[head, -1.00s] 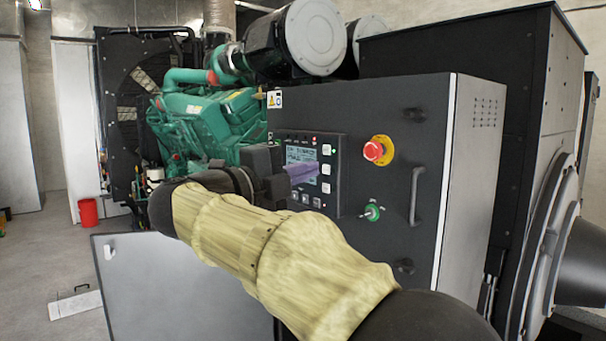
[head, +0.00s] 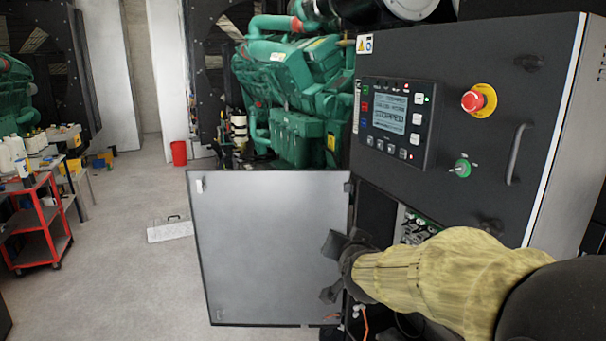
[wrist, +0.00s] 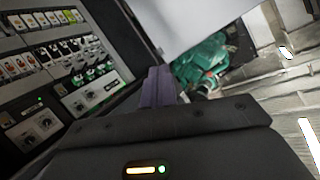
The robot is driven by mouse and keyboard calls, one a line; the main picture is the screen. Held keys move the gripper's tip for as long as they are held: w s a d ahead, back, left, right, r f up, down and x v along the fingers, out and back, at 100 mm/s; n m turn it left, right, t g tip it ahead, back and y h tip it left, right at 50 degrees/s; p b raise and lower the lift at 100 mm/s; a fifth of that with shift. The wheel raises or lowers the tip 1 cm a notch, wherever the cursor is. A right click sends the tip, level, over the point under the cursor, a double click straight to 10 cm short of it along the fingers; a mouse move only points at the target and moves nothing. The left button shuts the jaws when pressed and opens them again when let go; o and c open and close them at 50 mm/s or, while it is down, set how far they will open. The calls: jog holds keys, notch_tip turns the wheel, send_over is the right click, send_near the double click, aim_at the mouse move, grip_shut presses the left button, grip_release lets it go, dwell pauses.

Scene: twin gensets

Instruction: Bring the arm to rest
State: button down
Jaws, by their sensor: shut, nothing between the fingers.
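My gripper (wrist: 158,78) is shut and empty, its purple fingers together in the wrist view. In the head view my arm in its yellow sleeve reaches in from the lower right, and the dark wrist end is low beside the open cabinet door. The fingertips are hard to make out there. In the wrist view the gripper is in front of the open cabinet's breaker panel (wrist: 65,75), with the door at the top.
The control cabinet (head: 455,110) has a screen reading STOPPED, a red emergency stop (head: 473,101) and a green key switch (head: 462,168). Its lower grey door (head: 268,245) stands open. A red cart (head: 35,235) is far left.

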jog(key=s+d+f+n+g, duration=0.2)
jog(key=s+f+g, duration=0.3)
jog(key=s+f, duration=0.5)
jog(key=s+d+f+n+g, duration=0.2)
jog(key=s+d+f+g, duration=0.2)
jog(key=s+f, duration=0.6)
jog(key=shift+s+n+g, duration=0.3)
jog(key=shift+s+g, duration=0.8)
jog(key=shift+s, duration=0.05)
jog(key=shift+w+f, duration=0.1)
